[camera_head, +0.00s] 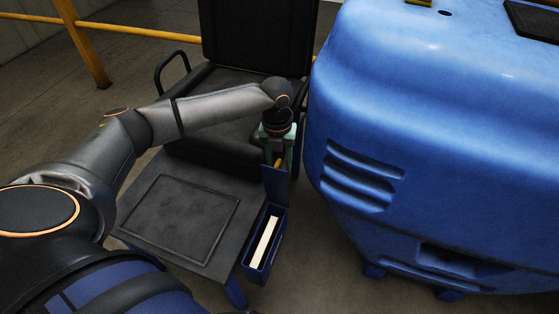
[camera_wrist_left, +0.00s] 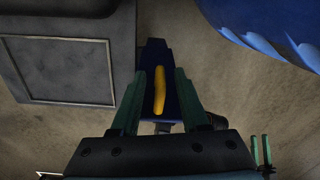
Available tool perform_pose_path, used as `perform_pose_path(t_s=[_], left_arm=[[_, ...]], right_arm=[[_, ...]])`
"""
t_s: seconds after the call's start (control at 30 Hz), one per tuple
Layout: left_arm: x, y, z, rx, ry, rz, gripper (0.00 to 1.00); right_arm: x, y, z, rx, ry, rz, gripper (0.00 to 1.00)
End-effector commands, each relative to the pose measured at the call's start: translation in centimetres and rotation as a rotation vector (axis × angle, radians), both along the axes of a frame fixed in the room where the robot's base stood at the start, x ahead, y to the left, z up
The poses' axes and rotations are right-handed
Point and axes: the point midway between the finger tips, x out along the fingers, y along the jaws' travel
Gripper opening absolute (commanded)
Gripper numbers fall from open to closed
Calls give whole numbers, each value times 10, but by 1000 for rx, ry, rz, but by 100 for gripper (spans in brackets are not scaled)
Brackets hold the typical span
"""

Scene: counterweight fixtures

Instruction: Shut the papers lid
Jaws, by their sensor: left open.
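The papers box (camera_head: 247,262) is a narrow dark-blue bin with white papers (camera_head: 264,242) inside, at the right side of the grey platform. Its blue lid (camera_head: 274,186) stands raised at the box's far end, so the box is open. A yellow handle (camera_head: 278,163) is on the lid. My left gripper (camera_head: 279,156) is at the top of the lid, pointing down. In the left wrist view the green fingers (camera_wrist_left: 158,80) are open, with the yellow handle (camera_wrist_left: 160,92) and the blue lid (camera_wrist_left: 154,52) between them; contact cannot be told.
A large blue machine body (camera_head: 430,130) stands close on the right. A black seat (camera_head: 225,125) is behind and left of the lid. The grey platform (camera_head: 180,220) lies left of the box. A yellow rail (camera_head: 140,32) runs at the back.

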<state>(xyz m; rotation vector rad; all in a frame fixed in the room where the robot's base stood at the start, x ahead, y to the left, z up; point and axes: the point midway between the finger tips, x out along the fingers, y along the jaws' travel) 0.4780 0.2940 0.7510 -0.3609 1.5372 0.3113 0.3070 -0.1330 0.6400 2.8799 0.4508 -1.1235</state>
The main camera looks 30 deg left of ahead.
Motion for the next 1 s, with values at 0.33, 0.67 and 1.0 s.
perform_pose_path(t_s=[0.33,0.67,1.0], left_arm=[[0,0,0,-1,0,0,23],[0,0,1,-1,0,0,0],[0,-1,1,-1,-2,0,0]], right_arm=[[-4,0,-1,1,6,1,45],[-4,0,-1,2,5,1,45],[-4,0,-1,1,4,0,45]])
